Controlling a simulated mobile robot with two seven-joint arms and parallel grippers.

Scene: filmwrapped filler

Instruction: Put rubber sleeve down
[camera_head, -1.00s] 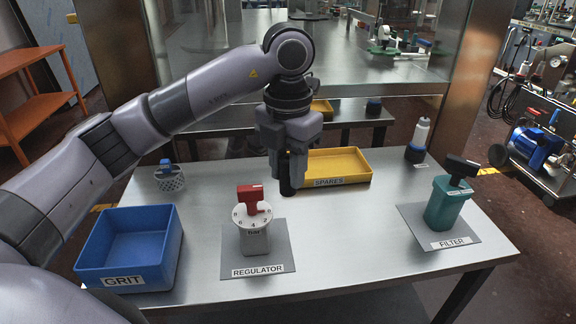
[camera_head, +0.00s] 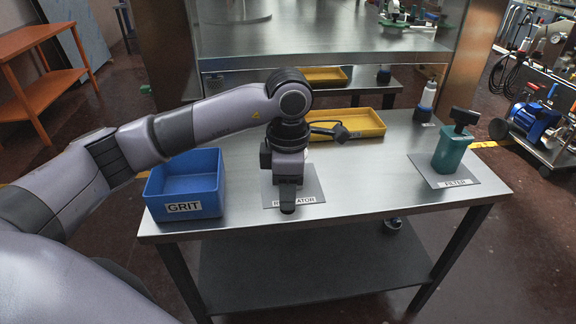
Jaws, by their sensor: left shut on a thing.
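My left gripper (camera_head: 288,184) points down in front of the regulator's place. It is shut on a dark, narrow cylinder, which I take for the rubber sleeve (camera_head: 288,204). The sleeve hangs upright below the fingers, over the front part of the grey regulator mat (camera_head: 314,184). I cannot tell its height above the mat. The regulator itself is almost wholly hidden behind my gripper and wrist, and its label is partly covered. My right gripper is not in view.
The blue GRIT bin (camera_head: 185,210) stands close to the left of my gripper. The yellow SPARES tray (camera_head: 372,135) is behind to the right. The green filter (camera_head: 449,152) stands on its mat at the right. The tabletop (camera_head: 365,185) between the mats is clear.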

